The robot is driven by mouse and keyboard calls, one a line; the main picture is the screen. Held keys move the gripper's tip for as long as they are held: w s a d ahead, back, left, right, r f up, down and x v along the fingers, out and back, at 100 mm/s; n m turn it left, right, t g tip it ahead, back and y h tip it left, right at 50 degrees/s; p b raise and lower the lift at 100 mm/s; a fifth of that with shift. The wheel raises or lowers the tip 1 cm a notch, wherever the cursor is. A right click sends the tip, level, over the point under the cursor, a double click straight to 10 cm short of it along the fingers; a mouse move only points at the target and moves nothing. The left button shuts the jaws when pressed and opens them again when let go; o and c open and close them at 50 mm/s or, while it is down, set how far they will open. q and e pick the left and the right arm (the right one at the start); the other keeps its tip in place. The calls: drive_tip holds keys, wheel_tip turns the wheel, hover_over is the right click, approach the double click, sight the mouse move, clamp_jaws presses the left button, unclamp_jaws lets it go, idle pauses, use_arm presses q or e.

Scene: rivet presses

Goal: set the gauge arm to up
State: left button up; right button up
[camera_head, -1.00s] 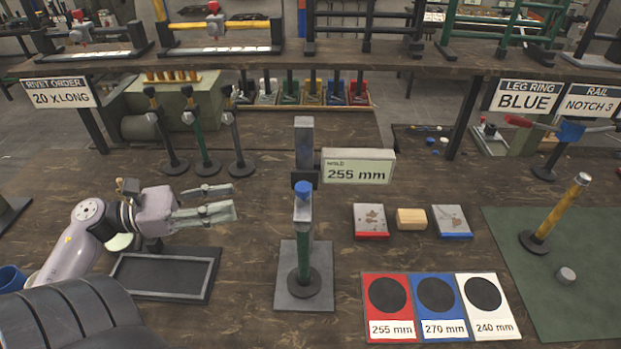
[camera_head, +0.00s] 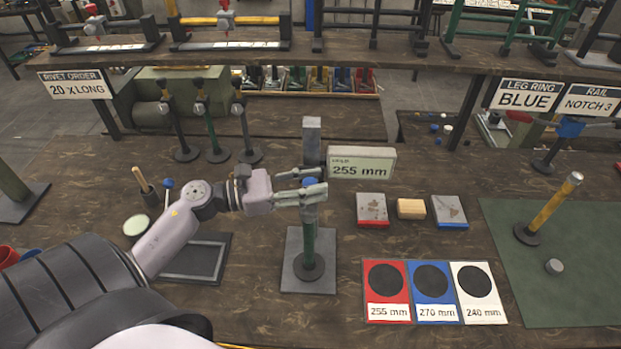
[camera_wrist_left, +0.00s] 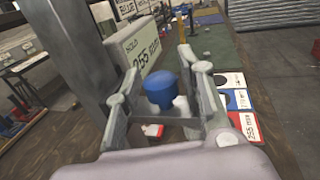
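The gauge has a tall grey post (camera_head: 311,145) rising from a grey base plate (camera_head: 295,262). A green leg (camera_head: 309,238) with a dark round foot stands upright on the plate in front of the post. A blue cap (camera_wrist_left: 160,88) tops the piece at the leg's upper end. My left gripper (camera_head: 318,181) reaches in from the left at cap height. In the left wrist view its fingers are apart on either side of the cap, with gaps visible. The gripper hides the gauge's middle, so I cannot make out the gauge arm's setting. My right gripper is not in view.
A "255 mm" sign (camera_head: 361,162) stands close right of the post. Red, blue and white cards (camera_head: 388,311) lie front right. Small blocks (camera_head: 411,209) sit behind them. A yellow leg (camera_head: 552,205) stands on the green mat (camera_head: 580,300). A dark tray (camera_head: 222,262) lies left.

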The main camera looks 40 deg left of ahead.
use_arm(q)
clamp_jaws()
idle(0.5)
